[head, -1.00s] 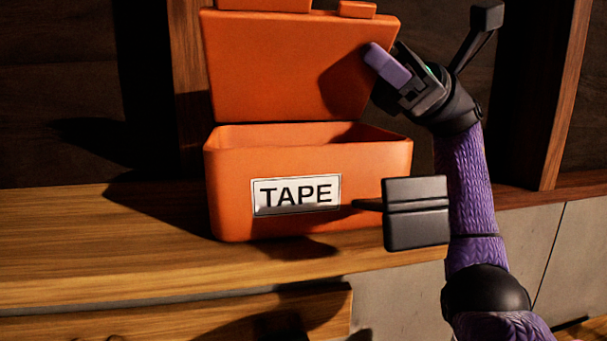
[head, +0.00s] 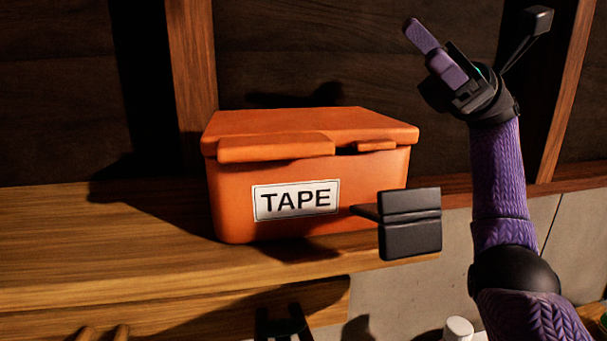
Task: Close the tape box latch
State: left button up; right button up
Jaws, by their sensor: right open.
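The orange tape box (head: 230,205) stands on the wooden shelf, with a white TAPE label (head: 296,200) on its front. Its lid (head: 310,122) is down over the box. A wide front lip (head: 276,148) and a smaller tab (head: 377,145) show along the lid's front edge, with a dark gap between them. I cannot tell whether a latch is engaged. My right gripper (head: 437,52) is open and empty, up and to the right of the box, apart from the lid. Its purple fingers point up and left. My left gripper is not in view.
A dark block (head: 410,224) on a thin rod stands out before the box's right front. The shelf (head: 90,240) is clear left of the box. Wooden uprights (head: 192,70) and a dark wall stand behind. A white cap (head: 458,328) shows below at the bottom edge.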

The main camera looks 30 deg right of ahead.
aim_at(408, 221)
jog(key=k+j, duration=0.25)
jog(key=j, duration=0.15)
jog(key=k+j, duration=0.25)
jog(key=j, duration=0.15)
jog(key=k+j, duration=0.25)
jog(key=j, duration=0.2)
jog(key=k+j, duration=0.3)
jog(key=j, duration=0.1)
